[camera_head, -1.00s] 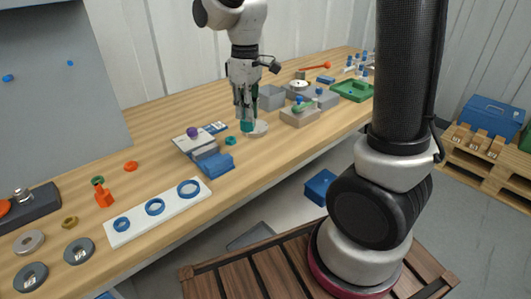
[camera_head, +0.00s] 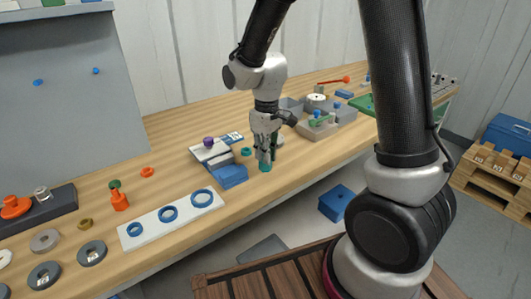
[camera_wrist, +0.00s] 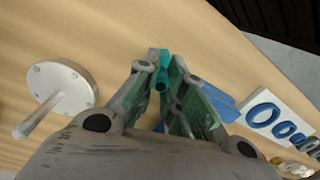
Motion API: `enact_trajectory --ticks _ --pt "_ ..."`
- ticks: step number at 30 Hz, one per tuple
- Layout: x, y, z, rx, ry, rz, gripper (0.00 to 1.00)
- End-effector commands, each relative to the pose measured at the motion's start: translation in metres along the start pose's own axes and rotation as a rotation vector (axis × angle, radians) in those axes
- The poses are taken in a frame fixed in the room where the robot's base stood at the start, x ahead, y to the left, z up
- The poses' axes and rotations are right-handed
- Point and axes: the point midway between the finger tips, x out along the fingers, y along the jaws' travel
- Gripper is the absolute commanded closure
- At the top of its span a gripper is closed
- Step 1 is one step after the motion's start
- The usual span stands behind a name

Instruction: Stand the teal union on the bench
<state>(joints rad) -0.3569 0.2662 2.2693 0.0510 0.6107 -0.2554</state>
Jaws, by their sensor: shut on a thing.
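The teal union (camera_head: 265,166) is a small upright cylinder below my gripper (camera_head: 264,155), near the bench's front edge. My gripper is shut on it; the union also shows between the fingertips in the wrist view (camera_wrist: 163,74). Its lower end is at or just above the wooden bench (camera_head: 300,160); I cannot tell whether it touches. The fingers hide part of the union.
A white round flange with a post (camera_wrist: 62,88) stands beside my gripper in the wrist view. A white plate with blue rings (camera_head: 150,232) lies further left. Bare bench lies to the right.

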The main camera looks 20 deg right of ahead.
Motion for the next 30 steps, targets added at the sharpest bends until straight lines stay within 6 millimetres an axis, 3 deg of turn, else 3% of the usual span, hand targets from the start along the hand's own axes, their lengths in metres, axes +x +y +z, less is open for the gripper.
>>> enact_trajectory --ticks 10,11,14,26,30 --pt "0.003 0.000 0.000 0.000 0.000 0.000 1.00" --pt "0.003 0.000 0.000 0.000 0.000 0.000 0.84" --pt "0.003 0.000 0.000 0.000 0.000 0.000 0.68" --pt "0.002 0.000 0.000 0.000 0.000 0.000 0.68" --pt "-0.012 0.000 -0.001 0.000 0.003 0.001 0.68"
